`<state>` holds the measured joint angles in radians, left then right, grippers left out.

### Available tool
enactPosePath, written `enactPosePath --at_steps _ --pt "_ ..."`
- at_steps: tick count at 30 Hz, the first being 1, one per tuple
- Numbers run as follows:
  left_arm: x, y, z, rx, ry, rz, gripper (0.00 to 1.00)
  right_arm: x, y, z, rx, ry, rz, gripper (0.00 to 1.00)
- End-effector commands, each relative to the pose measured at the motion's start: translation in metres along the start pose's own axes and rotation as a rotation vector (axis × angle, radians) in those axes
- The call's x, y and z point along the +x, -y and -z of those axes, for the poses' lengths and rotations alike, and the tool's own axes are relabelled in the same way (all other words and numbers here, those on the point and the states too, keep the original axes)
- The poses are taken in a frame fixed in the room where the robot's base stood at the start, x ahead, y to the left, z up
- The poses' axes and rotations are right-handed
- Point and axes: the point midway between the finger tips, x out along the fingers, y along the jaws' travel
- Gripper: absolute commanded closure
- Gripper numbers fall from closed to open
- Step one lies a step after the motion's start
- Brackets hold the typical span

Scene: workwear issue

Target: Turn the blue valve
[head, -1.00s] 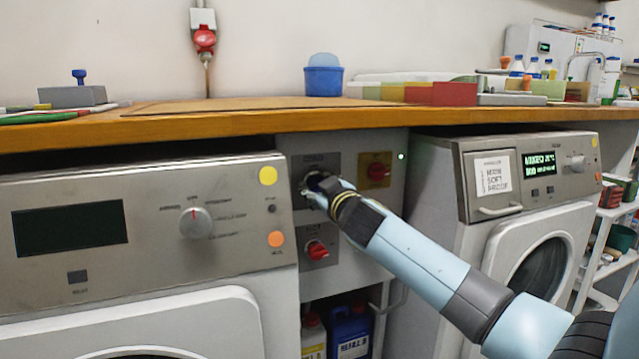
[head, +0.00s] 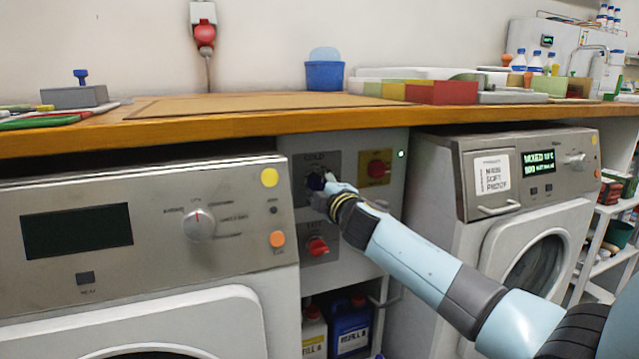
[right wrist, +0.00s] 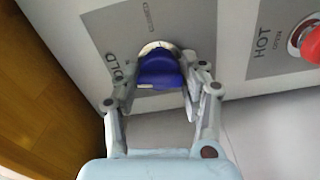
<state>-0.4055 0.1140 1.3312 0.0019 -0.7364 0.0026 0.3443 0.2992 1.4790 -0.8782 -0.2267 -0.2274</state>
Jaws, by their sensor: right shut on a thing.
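The blue valve (head: 316,181) sits on a grey plate marked COLD on the panel between two washing machines. In the head view my right gripper (head: 324,186) is at the valve and covers part of it. In the right wrist view the blue valve handle (right wrist: 158,72) lies between the two fingers of the right gripper (right wrist: 160,82), which is shut on it. My left gripper is not in view.
A red valve (head: 317,247) on a second plate is just below, and a red knob on a yellow plate (head: 377,168) is to the right. Washing machines (head: 100,255) flank the panel. The wooden counter (head: 240,122) overhangs it. Bottles (head: 350,328) stand underneath.

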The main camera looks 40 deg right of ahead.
Motion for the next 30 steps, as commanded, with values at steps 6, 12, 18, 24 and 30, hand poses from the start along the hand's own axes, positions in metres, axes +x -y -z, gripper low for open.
enactPosePath --at_steps 6,12,18,24,30 --pt "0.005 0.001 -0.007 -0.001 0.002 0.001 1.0 -0.001 0.001 0.0 -0.115 0.0 0.002 0.9" --pt "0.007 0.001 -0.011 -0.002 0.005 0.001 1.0 -0.001 0.002 0.0 -0.173 -0.001 0.002 0.9" --pt "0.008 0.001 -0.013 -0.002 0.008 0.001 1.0 -0.001 0.003 0.0 -0.194 -0.001 0.003 0.9" --pt "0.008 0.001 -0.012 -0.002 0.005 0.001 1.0 -0.001 0.003 0.0 -0.196 -0.001 0.003 0.9" --pt "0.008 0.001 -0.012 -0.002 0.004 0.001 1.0 -0.001 0.003 0.0 -0.196 -0.001 0.003 0.5"
